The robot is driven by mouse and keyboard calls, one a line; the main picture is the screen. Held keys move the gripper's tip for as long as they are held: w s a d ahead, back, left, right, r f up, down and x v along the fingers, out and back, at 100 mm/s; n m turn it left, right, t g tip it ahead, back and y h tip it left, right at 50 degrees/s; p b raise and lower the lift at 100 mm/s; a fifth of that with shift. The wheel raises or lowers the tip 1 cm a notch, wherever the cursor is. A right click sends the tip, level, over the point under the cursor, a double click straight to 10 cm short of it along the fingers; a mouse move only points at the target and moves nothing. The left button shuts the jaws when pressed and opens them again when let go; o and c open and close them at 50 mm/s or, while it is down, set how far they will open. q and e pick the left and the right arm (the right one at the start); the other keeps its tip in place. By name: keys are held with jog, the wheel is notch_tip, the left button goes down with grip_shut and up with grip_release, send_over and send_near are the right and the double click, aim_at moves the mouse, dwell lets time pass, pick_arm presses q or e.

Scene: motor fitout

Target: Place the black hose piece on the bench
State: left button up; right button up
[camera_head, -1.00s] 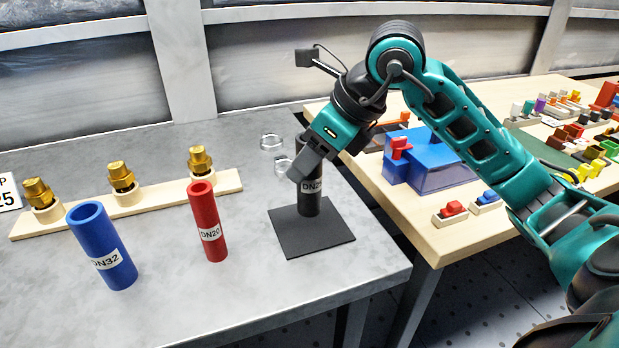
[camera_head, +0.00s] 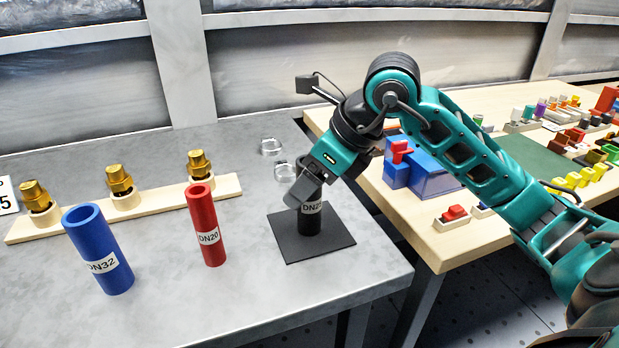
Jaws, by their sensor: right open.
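The black hose piece (camera_head: 311,222) stands upright on a dark square mat (camera_head: 335,239) on the grey bench (camera_head: 250,308). A white label, partly hidden, shows on its side. My right gripper (camera_head: 304,192) is at the upper part of the hose piece, its fingers open around or just beside it; the far finger is hidden. The hose top is partly covered by the gripper. My left gripper is not in view.
A red DN20 hose (camera_head: 207,232) and a blue DN32 hose (camera_head: 100,262) stand to the left. Behind them a wooden strip (camera_head: 153,203) holds brass fittings (camera_head: 119,179). Clear rings (camera_head: 271,146) lie behind the mat. A wooden table (camera_head: 440,240) with blue blocks stands right.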

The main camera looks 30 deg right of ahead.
jog(key=shift+r, duration=0.1)
jog(key=p+v, duration=0.1)
jog(key=v, duration=1.1)
jog(key=shift+r, duration=0.1)
jog(key=shift+r+p, duration=0.1)
jog(key=shift+p, duration=0.2)
